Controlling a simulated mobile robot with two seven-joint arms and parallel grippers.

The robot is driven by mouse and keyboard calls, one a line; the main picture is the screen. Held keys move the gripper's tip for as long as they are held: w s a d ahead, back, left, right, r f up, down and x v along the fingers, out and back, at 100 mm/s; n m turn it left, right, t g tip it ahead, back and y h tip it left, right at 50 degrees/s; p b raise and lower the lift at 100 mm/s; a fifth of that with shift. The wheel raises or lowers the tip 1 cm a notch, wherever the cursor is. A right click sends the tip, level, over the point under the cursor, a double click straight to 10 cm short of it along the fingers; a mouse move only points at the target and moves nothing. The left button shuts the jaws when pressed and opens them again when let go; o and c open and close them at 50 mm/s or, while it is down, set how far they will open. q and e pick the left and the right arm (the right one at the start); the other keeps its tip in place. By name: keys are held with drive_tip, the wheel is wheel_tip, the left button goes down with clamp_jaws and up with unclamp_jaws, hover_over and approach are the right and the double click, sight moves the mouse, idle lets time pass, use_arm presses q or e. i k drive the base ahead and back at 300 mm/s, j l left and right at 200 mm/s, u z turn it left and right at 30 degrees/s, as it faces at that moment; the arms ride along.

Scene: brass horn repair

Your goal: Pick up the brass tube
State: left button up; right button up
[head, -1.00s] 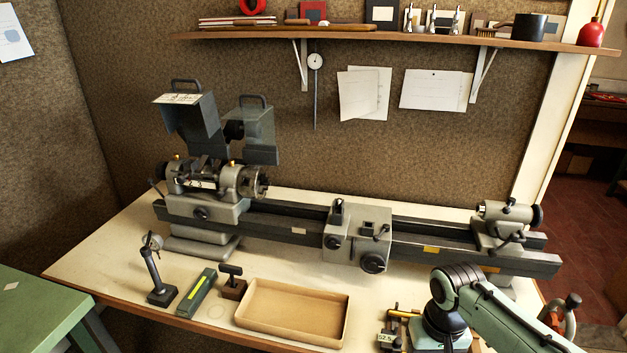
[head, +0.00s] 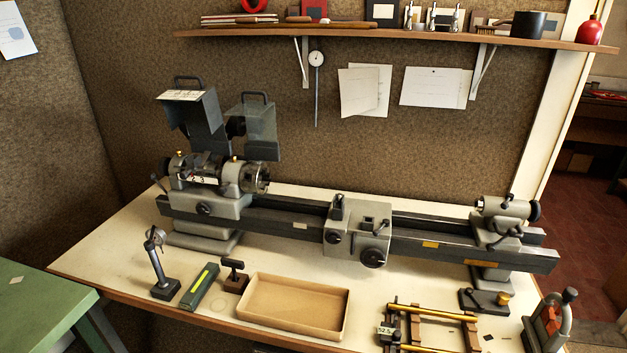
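A brass tube (head: 433,311) lies across a brown rack (head: 397,325) at the bench's front right. A second brass-coloured tube or rod (head: 425,349) lies parallel to it, nearer the front, partly cut off by the bottom edge of the picture. A small tag reading 52.5 (head: 385,331) is at the rack's left end. Neither of my grippers is in view.
A lathe (head: 290,225) spans the bench behind the rack. An empty shallow tray (head: 293,306) is left of the rack. A small dark fixture (head: 484,300) and a stand with an orange-red part (head: 548,322) are to the right.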

sight(440, 314)
drive_tip(key=i+l+z, duration=0.15)
drive_tip(key=l+z, duration=0.2)
drive_tip(key=z, duration=0.15)
drive_tip(key=i+l+z, duration=0.2)
drive_tip(key=z, duration=0.25)
drive_tip(key=k+l+u, duration=0.1)
drive_tip(key=l+u, duration=0.15)
